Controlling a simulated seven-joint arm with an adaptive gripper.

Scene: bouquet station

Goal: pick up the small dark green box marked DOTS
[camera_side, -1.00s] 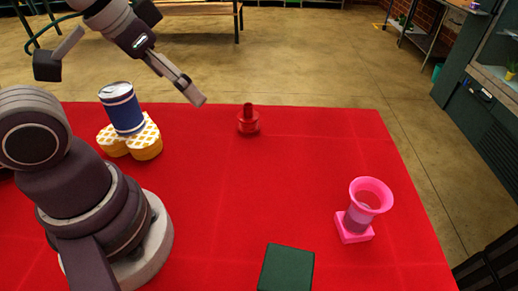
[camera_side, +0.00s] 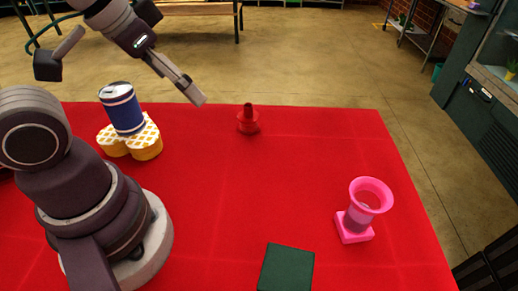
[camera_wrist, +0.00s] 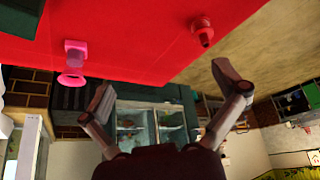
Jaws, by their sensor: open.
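A dark green box (camera_side: 286,269) sits on the red table at the near edge of the side view, cut off by the bottom of the picture. No marking can be read on it. In the wrist view a dark green shape (camera_wrist: 20,16) at the top left corner appears to be the same box. My gripper (camera_side: 198,100) is in the air over the far part of the table, well away from the box. In the wrist view its two fingers (camera_wrist: 165,84) are spread apart with nothing between them.
A pink vase-like piece (camera_side: 366,205) stands at the right of the red table (camera_side: 290,185). A small red piece (camera_side: 248,122) stands at the back. A blue can (camera_side: 122,108) rests on yellow waffle-patterned pieces (camera_side: 145,143) beside my base. The table's middle is clear.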

